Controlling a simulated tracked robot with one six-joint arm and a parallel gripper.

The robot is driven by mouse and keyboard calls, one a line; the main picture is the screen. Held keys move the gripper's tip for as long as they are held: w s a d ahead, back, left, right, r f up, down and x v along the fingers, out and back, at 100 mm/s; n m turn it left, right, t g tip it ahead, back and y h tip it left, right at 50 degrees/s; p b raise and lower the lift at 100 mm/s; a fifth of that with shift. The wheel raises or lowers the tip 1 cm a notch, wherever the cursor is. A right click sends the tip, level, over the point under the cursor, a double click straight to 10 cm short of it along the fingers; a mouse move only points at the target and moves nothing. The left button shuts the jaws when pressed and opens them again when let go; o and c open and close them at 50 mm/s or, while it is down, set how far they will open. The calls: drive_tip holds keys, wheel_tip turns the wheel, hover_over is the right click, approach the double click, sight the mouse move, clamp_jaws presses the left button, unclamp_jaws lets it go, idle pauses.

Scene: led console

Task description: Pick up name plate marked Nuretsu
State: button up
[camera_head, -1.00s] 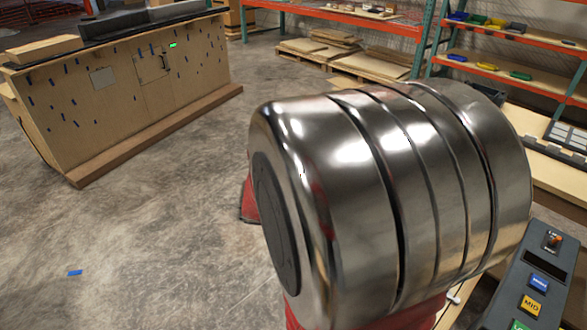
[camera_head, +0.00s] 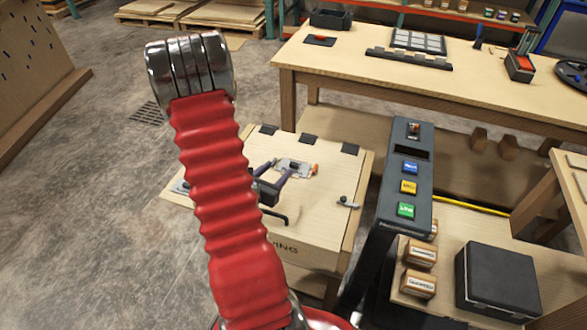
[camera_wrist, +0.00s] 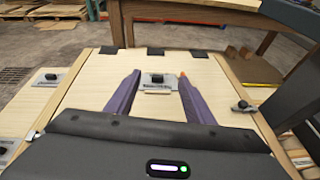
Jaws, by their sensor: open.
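I cannot read the name Nuretsu on anything in view, so I cannot tell which piece is the name plate. Small wooden blocks with dark lettering (camera_head: 418,284) stand on the low shelf at the lower right of the head view; the lettering is too small to read. My gripper (camera_head: 284,166) is over the light wooden box top in the head view. In the wrist view my gripper (camera_wrist: 159,74) has its two purple fingers spread apart. Between the fingers lies a metal plate with a black knob (camera_wrist: 155,80), apart from both fingers.
A console with blue, yellow and green buttons (camera_head: 408,185) stands right of the box (camera_head: 325,200). A black case (camera_head: 497,280) sits beside the lettered blocks. A workbench (camera_head: 360,70) stands behind. Open concrete floor (camera_head: 90,200) lies to the left.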

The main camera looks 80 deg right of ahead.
drive_tip(key=shift+n+t+y, duration=0.3)
drive_tip(key=shift+n+t, duration=0.3)
drive_tip(key=shift+n, duration=0.2)
drive_tip(key=f, duration=0.4)
drive_tip(key=shift+s+f, duration=0.25)
drive_tip(key=shift+s, duration=0.05)
drive_tip(key=shift+d, duration=0.1)
approach(293, 165)
drive_tip(key=x, duration=0.3)
drive_tip(key=shift+w+d+f, duration=0.1)
drive_tip(key=shift+w+d, duration=0.05)
drive_tip(key=shift+d, duration=0.15)
drive_tip(key=shift+s+x, duration=0.2)
drive_tip(key=shift+x, duration=2.4)
drive_tip(key=shift+c, duration=0.5)
